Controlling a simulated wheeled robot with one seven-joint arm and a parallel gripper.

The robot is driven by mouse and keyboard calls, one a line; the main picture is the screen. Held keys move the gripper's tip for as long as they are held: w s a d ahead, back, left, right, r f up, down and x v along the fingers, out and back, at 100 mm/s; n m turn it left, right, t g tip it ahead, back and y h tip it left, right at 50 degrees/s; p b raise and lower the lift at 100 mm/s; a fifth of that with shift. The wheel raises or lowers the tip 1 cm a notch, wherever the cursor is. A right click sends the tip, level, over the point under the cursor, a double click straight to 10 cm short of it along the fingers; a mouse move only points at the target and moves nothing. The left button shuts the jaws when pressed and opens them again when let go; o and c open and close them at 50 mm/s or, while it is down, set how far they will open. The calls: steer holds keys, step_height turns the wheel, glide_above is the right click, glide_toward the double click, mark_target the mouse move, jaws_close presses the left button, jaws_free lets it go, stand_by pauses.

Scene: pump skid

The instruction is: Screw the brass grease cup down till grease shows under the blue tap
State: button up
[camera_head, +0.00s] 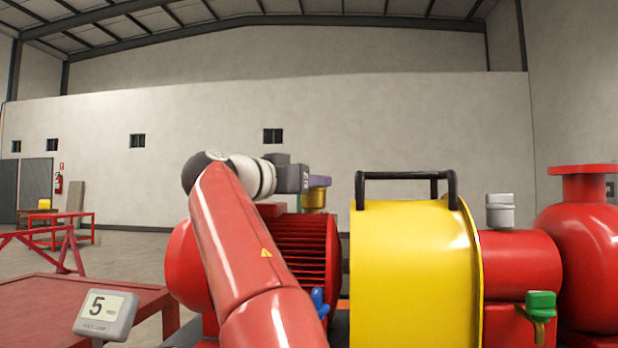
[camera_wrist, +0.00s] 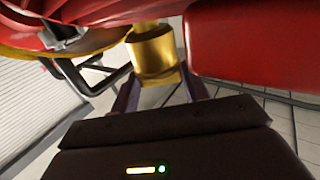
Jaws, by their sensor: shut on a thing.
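The brass grease cup (camera_head: 314,199) stands on top of the red ribbed motor housing in the head view. It also shows in the wrist view (camera_wrist: 152,52) as a gold cylinder with a narrower part beyond it. My gripper (camera_head: 318,182) is shut on the cup, its purple fingers on either side of it; the fingers also show in the wrist view (camera_wrist: 160,84). The blue tap (camera_head: 319,303) sits low at the side of the housing, partly behind my arm. I cannot make out any grease under it.
A yellow guard (camera_head: 412,270) with a black handle (camera_head: 405,175) stands just right of the cup. Further right are a grey-capped cup (camera_head: 500,211) and a green tap (camera_head: 540,304). A small display (camera_head: 105,316) at lower left reads 5.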

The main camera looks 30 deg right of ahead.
steer(key=shift+w+m+g+h, duration=0.1)
steer(key=shift+m+g+h, duration=0.2)
steer(key=shift+m+g, duration=0.3)
steer(key=o, duration=1)
steer(key=shift+a, duration=0.1)
steer(key=v, duration=0.7)
steer(key=shift+a, duration=0.35)
